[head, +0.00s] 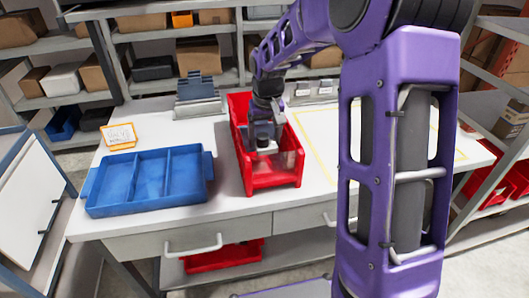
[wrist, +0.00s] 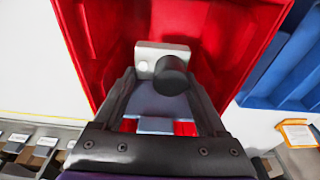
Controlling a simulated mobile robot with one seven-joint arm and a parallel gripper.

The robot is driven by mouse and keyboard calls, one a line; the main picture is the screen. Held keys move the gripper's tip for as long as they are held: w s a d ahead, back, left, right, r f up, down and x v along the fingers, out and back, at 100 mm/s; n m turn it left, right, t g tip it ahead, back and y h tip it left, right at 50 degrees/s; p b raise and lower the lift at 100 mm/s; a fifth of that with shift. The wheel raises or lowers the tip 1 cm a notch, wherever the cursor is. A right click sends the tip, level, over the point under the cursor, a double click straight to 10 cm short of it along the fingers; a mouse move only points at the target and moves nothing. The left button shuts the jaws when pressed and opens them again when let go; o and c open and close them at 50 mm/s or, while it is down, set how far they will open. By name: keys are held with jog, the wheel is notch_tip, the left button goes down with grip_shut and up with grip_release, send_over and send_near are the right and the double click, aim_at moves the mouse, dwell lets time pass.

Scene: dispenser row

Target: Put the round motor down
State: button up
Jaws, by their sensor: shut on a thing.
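The round motor (wrist: 172,76) shows in the wrist view as a black cylinder against a pale silver plate, between my fingertips. My gripper (wrist: 158,88) is shut on it. In the head view my gripper (head: 264,143) points down inside the red bin (head: 272,180), between its side walls. The motor is small there and mostly hidden by the gripper. The red bin (wrist: 228,55) surrounds the motor in the wrist view. I cannot tell whether the motor touches the bin's floor.
A blue tray (head: 91,203) with three compartments stands left of the bin. An orange-framed card (head: 119,136) is behind it. A grey holder (head: 199,95) stands at the back. The white table (head: 225,202) is clear right of the bin, partly hidden by my arm.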

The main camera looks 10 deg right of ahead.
aim_at(266, 135)
jog(key=shift+f, duration=3.05)
jog(key=shift+f+b, duration=0.15)
jog(key=shift+b, duration=0.2)
jog(key=o, duration=1.5)
jog(key=shift+o, duration=0.2)
jog(key=r, duration=0.4)
jog(key=s+r+p, duration=0.1)
jog(key=r, duration=0.3)
jog(key=s+r, duration=0.1)
jog(key=r, duration=0.3)
jog(key=shift+r, duration=0.1)
